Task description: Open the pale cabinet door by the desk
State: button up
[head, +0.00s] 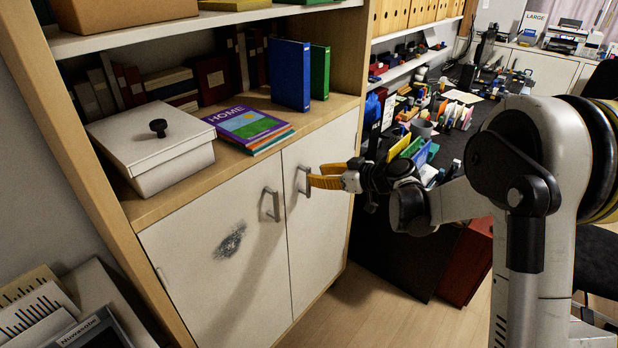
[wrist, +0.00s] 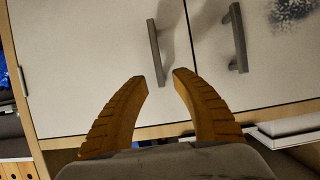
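The pale right-hand cabinet door (head: 318,228), the one beside the desk, is shut flush with its neighbour. Its grey bar handle (head: 304,181) stands upright near the seam between the doors. My gripper (head: 313,179), with orange ribbed fingers, is right at this handle. In the wrist view the fingers are open, and the handle (wrist: 155,52) lies ahead, its lower end between the fingertips (wrist: 160,79). No grip on it shows, and I cannot tell whether a finger touches it. The same door (wrist: 90,60) fills the left of the wrist view.
The left pale door (head: 190,265) has a dark smudge and its own handle (head: 270,204). A lidded white box (head: 155,150), books (head: 245,125) and binders (head: 290,75) stand on the shelf above. The cluttered dark desk (head: 450,150) is close on the right. The floor (head: 375,315) before the doors is clear.

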jog(key=b+x, duration=0.1)
jog(key=x, duration=0.3)
jog(key=shift+w+a+f, duration=0.1)
jog(key=shift+w+a, duration=0.05)
jog(key=shift+a, duration=0.05)
grip_shut()
